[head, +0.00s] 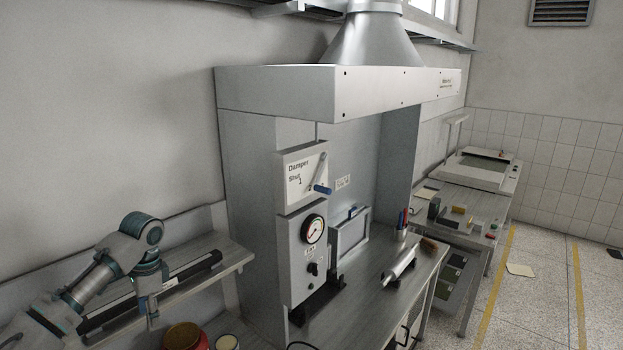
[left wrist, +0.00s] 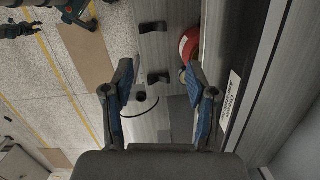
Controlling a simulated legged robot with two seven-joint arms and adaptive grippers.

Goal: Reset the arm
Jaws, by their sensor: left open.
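My left arm (head: 110,265) comes in from the lower left in the head view, bent at a teal-ringed joint, with its end hanging down by the wall shelf. My left gripper (left wrist: 159,78) is open in the left wrist view, its two blue-padded fingers wide apart with nothing between them. The wooden-look surface lies beyond the fingers. The fingertips are hard to make out in the head view.
A wall shelf (head: 235,262) with a long dark bar (head: 190,272) is close to the arm. A grey damper box (head: 303,225) stands under the hood (head: 280,90). Round tins (head: 183,336) sit below. A silver roller (head: 399,265) lies on the bench. The floor at right is mostly clear.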

